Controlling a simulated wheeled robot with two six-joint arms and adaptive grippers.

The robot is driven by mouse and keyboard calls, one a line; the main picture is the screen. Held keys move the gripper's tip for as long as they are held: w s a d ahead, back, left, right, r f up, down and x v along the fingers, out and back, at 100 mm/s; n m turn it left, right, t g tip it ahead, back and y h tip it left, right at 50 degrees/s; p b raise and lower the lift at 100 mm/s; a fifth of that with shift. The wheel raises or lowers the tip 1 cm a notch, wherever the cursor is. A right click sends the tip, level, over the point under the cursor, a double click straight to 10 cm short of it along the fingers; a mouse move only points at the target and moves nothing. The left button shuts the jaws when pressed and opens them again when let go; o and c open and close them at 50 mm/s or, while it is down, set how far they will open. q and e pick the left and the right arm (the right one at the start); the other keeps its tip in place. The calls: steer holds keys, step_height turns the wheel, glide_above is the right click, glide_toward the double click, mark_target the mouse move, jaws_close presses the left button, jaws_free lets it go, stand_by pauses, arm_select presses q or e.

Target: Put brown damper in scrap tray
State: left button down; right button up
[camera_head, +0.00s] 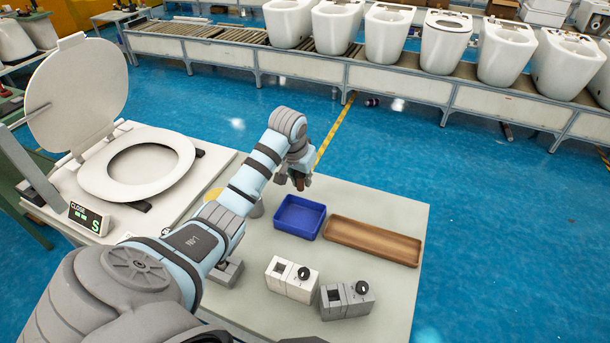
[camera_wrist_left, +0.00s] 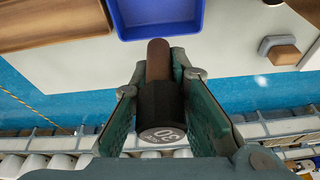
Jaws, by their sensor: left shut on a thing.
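The brown damper (camera_wrist_left: 158,62) is a brown rod with a black cylindrical body marked with a number. My left gripper (camera_wrist_left: 165,95) is shut on its black body in the left wrist view. In the head view my left gripper (camera_head: 297,178) is above the far part of the table, just beyond and slightly left of the blue tray, and the damper (camera_head: 299,185) hangs small below it. The blue tray (camera_head: 284,229) looks empty, and its edge shows in the wrist view (camera_wrist_left: 165,36). A brown wooden tray (camera_head: 373,241) lies right of it, also empty. My right gripper is not visible.
A white and a grey switch box (camera_head: 291,279) (camera_head: 347,300) stand at the table's front. A toilet seat fixture (camera_head: 142,162) is at left. The grey table's (camera_head: 398,307) right edge is clear. Toilets stand on a conveyor (camera_head: 330,70) behind.

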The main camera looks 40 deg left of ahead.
arm_select(q)
glide_toward(304, 214)
steer(key=b+x, duration=0.1)
steer(key=x, duration=0.5)
steer(key=shift+w+f+b, duration=0.1)
steer(key=shift+f+b, duration=0.05)
steer(key=shift+b, duration=0.2)
steer(key=shift+s, duration=0.25)
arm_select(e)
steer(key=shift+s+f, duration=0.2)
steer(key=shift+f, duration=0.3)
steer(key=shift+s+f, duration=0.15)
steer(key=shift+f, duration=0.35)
arm_select(q)
steer(key=c, duration=1.6)
jaws_free()
steer(key=shift+w, duration=0.15)
steer(key=shift+o, duration=0.2)
steer(key=p+v, duration=0.3)
steer(key=v, duration=0.9)
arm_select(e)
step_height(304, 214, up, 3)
